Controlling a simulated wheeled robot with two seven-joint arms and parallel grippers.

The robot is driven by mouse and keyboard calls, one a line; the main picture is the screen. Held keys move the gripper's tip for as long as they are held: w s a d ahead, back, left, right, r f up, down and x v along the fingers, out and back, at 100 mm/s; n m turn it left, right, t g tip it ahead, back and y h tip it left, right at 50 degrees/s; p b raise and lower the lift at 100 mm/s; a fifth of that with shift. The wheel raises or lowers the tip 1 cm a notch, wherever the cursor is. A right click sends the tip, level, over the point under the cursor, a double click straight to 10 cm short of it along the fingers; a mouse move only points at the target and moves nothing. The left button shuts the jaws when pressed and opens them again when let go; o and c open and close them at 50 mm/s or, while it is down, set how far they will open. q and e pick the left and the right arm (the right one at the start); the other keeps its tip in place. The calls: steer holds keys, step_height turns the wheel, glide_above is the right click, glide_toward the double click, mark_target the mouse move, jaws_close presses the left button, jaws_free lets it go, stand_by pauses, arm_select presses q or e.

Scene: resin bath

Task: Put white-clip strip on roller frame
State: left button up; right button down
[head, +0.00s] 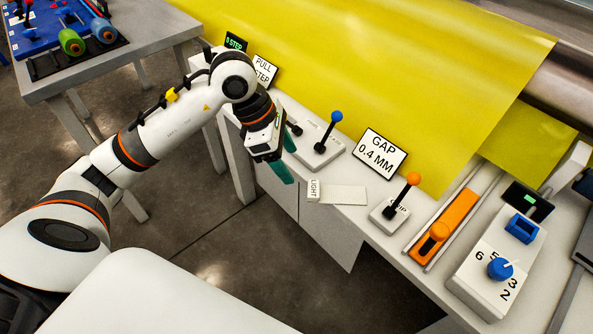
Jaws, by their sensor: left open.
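My left gripper (284,157) hangs at the middle of the view with its two teal fingers apart, next to the front edge of the bench (335,222). Nothing shows between the fingers. My right gripper is out of view. No strip with white clips can be made out for sure. A flat pale plate (343,195) with a small lettered block lies on the bench, right of my left gripper. A steel roller (567,88) is at the upper right, beside a yellow sheet (390,70); I cannot tell whether it belongs to the roller frame.
Along the bench stand a blue-knob lever (336,117), a "GAP 0.4 MM" sign (380,153), an orange-knob lever (413,179), an orange slider (446,225) and a blue dial (500,268). A separate table (150,50) with green and blue rolls is at the upper left. Floor lies between.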

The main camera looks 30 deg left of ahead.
arm_select(q)
steer(key=shift+v, duration=1.6)
